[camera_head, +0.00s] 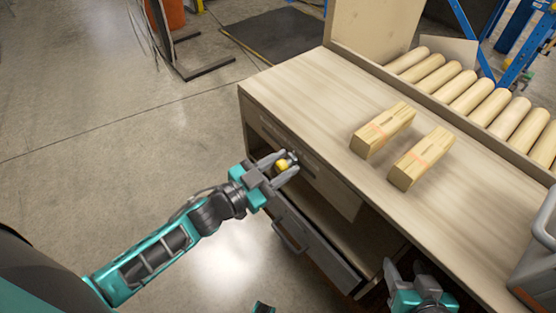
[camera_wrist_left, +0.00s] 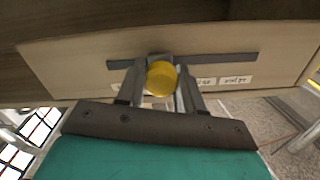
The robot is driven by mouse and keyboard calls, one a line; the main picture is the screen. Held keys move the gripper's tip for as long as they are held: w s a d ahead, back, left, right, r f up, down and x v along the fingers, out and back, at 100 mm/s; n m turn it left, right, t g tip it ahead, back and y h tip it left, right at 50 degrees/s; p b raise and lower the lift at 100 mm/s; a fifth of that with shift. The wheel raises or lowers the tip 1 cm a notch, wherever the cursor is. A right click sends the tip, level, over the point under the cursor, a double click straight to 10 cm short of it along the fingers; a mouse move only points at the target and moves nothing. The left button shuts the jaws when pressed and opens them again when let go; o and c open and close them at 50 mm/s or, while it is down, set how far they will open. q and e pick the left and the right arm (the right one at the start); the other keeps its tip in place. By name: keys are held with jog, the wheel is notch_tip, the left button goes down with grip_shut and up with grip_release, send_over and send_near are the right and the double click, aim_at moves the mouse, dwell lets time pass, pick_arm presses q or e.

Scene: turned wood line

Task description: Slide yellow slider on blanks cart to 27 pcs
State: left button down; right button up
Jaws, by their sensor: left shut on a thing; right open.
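The yellow slider (camera_head: 282,164) is a round knob on the front of the wooden cart (camera_head: 285,88). My left gripper (camera_head: 284,166) has its fingers on either side of the knob and is shut on it. In the left wrist view the yellow slider (camera_wrist_left: 161,78) sits between the fingertips, on a dark straight rail (camera_wrist_left: 220,60). White labels (camera_wrist_left: 236,80) lie below the rail to the right of the knob; their print is too small to read surely, and the fingers may hide others. My right gripper (camera_head: 408,280) is open and empty at the lower right, near the cart.
Two wooden blocks (camera_head: 384,130) (camera_head: 422,158) lie on the cart top. Several round wooden rollers (camera_head: 470,90) line its back. A grey container (camera_head: 538,255) stands at the right edge. A grey drawer with a handle (camera_head: 290,238) is below.

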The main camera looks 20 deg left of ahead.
pick_arm(q)
jog(key=c, duration=0.8)
grip_release()
jog(key=shift+r, duration=0.1)
jog(key=shift+o, duration=0.2)
jog(key=shift+s+a, duration=0.3)
jog(key=shift+s, duration=0.15)
jog(key=p+v, duration=0.1)
jog(key=v, duration=1)
jog(key=shift+s+a, duration=0.25)
jog(key=shift+s, duration=0.1)
